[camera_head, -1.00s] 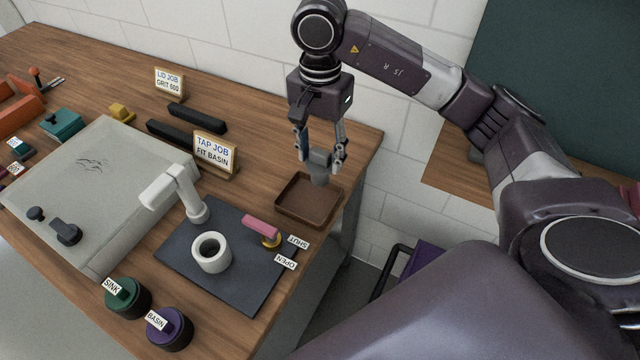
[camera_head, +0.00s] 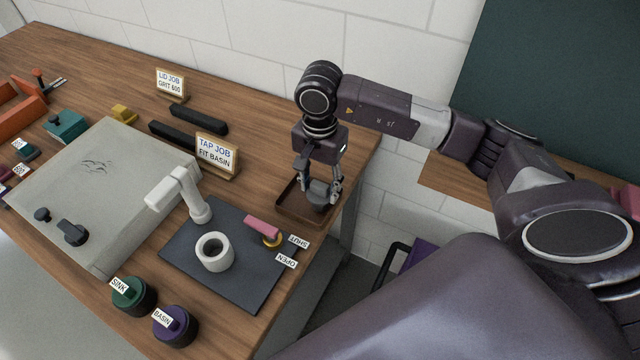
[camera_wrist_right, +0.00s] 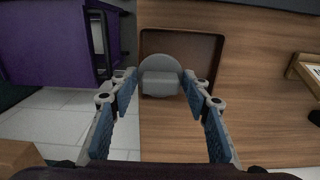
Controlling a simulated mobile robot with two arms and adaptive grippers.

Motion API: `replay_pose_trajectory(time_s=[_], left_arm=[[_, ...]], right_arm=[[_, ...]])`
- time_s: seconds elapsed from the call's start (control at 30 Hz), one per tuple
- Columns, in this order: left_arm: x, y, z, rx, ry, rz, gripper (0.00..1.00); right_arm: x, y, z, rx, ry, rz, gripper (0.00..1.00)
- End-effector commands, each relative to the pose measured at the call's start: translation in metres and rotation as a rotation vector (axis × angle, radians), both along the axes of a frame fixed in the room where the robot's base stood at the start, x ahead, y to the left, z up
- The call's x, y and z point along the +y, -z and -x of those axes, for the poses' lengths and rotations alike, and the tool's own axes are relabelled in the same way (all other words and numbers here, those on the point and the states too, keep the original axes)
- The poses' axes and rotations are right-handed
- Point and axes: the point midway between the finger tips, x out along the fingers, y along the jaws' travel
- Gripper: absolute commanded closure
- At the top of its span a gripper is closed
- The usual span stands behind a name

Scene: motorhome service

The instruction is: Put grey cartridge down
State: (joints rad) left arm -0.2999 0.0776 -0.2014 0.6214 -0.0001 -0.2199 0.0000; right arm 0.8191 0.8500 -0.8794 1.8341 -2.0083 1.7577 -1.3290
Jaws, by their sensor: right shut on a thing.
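The grey cartridge (camera_head: 319,192) is between the fingers of my right gripper (camera_head: 320,190), low inside the brown tray (camera_head: 290,210) at the table's right end. In the right wrist view the round grey cartridge (camera_wrist_right: 160,76) sits between the blue fingertips of my right gripper (camera_wrist_right: 160,84), over the tray (camera_wrist_right: 205,48). The right gripper is shut on it. Whether its base touches the tray floor I cannot tell. My left gripper is not in view.
Left of the tray, a dark mat (camera_head: 230,285) holds a white tap (camera_head: 185,195), a white ring (camera_head: 214,252) and a pink-handled valve (camera_head: 262,228). The tap job sign (camera_head: 216,155) stands behind. The table edge lies close right of the tray.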

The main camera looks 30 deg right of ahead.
Motion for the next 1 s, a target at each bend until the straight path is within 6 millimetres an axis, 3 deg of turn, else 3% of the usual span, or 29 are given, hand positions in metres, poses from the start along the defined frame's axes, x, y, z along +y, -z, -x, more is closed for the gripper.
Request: replay_pose_trajectory(time_s=[0.07,0.1,0.23,0.67,1.0], left_arm=[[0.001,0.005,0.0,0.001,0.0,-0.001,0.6],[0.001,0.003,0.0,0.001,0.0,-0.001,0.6],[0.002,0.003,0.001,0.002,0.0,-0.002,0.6],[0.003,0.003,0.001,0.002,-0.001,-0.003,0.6],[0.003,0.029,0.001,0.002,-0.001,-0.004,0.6]], right_arm=[[0.0,0.004,0.0,0.0,0.0,0.0,1.0],[0.0,0.002,0.0,0.0,0.0,0.0,0.53],[0.0,0.002,0.0,0.001,0.0,0.001,0.39],[0.0,-0.006,-0.001,-0.002,0.0,0.0,0.39],[0.0,-0.078,-0.002,-0.007,-0.001,0.0,0.39]])
